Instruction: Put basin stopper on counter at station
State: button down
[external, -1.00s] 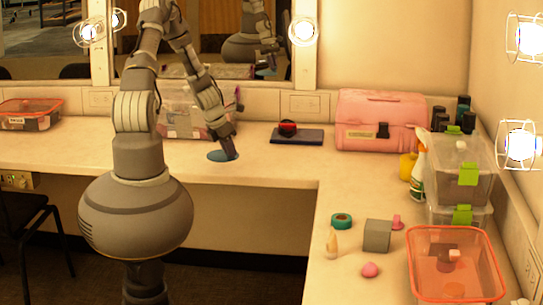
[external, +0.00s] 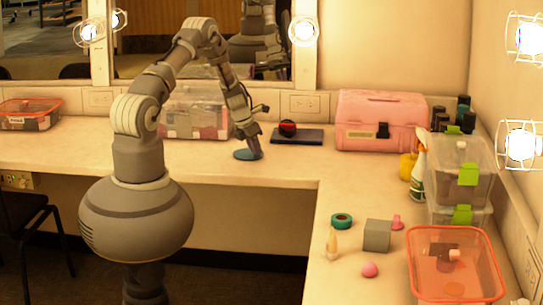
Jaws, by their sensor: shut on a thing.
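The basin stopper, a flat blue disc (external: 242,155), is at the back counter (external: 90,150), low over or touching its surface; I cannot tell which. My gripper (external: 253,146) points down and is shut on the stopper from above. The fingertips hide part of the disc's top.
A dark flat case (external: 310,138) with a round dark and red thing (external: 288,128) lies just right of my gripper. A clear bin (external: 190,120) stands behind my arm. A pink case (external: 380,120) fills the corner. Small items and an orange tray (external: 452,232) occupy the right counter. The back counter's front strip is clear.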

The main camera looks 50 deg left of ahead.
jog(key=shift+f, duration=0.1)
jog(key=shift+f, duration=0.15)
jog(key=c, duration=1.2)
grip_release()
